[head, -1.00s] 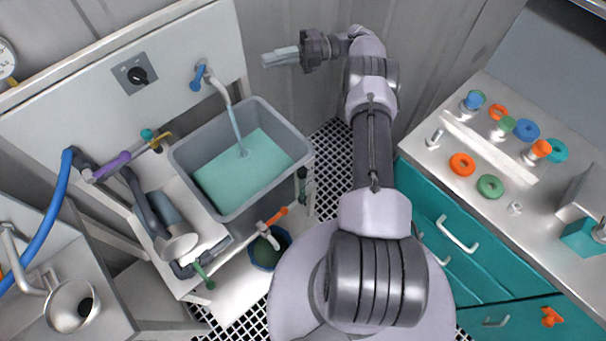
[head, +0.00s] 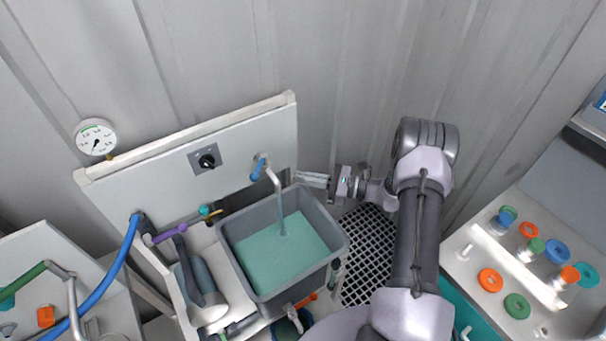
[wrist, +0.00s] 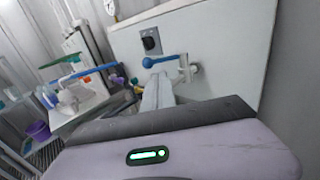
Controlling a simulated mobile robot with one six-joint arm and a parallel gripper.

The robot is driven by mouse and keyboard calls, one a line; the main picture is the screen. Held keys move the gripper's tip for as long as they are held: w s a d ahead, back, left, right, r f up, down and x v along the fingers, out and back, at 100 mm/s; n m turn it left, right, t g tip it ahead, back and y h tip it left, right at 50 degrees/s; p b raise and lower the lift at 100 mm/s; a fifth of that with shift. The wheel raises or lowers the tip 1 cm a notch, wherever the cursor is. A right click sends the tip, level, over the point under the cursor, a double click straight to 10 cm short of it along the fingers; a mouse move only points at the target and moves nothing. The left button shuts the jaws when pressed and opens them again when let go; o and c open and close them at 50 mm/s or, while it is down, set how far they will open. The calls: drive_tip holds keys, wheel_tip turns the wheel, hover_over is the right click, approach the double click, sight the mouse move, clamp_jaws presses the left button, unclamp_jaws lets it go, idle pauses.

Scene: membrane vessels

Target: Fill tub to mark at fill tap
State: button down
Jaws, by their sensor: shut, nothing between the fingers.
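The grey tub (head: 283,248) stands under the fill tap (head: 272,176) and holds teal liquid (head: 285,251). A stream falls from the tap's curved spout into the tub. The tap has a blue lever (head: 258,169), which also shows in the wrist view (wrist: 165,60). I cannot make out a mark on the tub. My gripper (head: 301,177) is shut and empty, just right of the tap near the panel's right edge. In the wrist view its fingers (wrist: 158,92) point toward the panel, below the lever. The tub is not visible in that view.
A panel with a black knob (head: 207,161) and a pressure gauge (head: 95,138) stands behind the tub. A purple-handled valve (head: 168,235) and a blue hose (head: 118,262) are left. A counter with coloured rings (head: 490,281) is far right.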

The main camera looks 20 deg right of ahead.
sight(259, 167)
drive_tip(key=b+x, duration=0.1)
drive_tip(key=x, duration=0.9)
drive_tip(key=shift+a, duration=0.1)
